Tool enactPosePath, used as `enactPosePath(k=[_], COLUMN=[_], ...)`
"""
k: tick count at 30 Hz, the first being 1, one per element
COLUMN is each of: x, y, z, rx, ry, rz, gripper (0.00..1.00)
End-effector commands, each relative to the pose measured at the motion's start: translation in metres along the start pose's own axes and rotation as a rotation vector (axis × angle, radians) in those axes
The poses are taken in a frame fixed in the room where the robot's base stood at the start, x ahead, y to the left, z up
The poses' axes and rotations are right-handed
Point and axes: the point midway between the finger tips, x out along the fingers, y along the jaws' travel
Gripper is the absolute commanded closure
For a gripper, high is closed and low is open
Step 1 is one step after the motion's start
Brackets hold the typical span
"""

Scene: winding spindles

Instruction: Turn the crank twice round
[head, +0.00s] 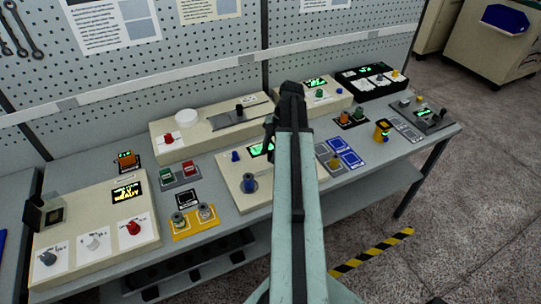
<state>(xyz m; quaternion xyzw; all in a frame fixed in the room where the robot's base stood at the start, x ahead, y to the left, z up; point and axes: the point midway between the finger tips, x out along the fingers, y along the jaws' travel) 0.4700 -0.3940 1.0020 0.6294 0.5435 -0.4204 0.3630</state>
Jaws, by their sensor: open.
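My teal arm reaches up the middle of the head view, with my dark gripper (270,128) at its far end, above the bench. The gripper is seen from behind and is small, with its fingers mostly hidden; it is open and nothing shows in it. A beige winding panel (259,197) lies below and left of the arm, with a green display (257,150), a small blue knob (235,156) and a grey-blue spindle (249,183). The arm covers the panel's right part. I cannot make out a crank for certain; it may be hidden behind the arm.
The grey bench (225,222) is crowded. A beige box with a white disc (187,116) stands behind, a panel with a red knob (133,228) at left, and a yellow tray (194,232) with two spools at front. A pegboard (200,60) closes the back.

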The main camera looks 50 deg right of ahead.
Motion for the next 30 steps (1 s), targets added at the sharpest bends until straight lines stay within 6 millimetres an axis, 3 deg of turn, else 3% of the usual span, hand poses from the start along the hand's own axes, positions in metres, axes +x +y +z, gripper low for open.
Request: enactPosePath(k=[1,5,6,19,30], x=[-0.001,-0.001,-0.001,-0.002,-0.007], y=[0.0,0.0,0.0,0.002,0.009], z=[0.0,0.0,0.0,0.004,0.015], rx=[0.0,0.0,0.0,0.067,0.339], ry=[0.0,0.0,0.0,-0.001,0.0], rz=[0.0,0.0,0.0,0.029,0.142], gripper=[0.61,0.97,1.0,1.0,1.0])
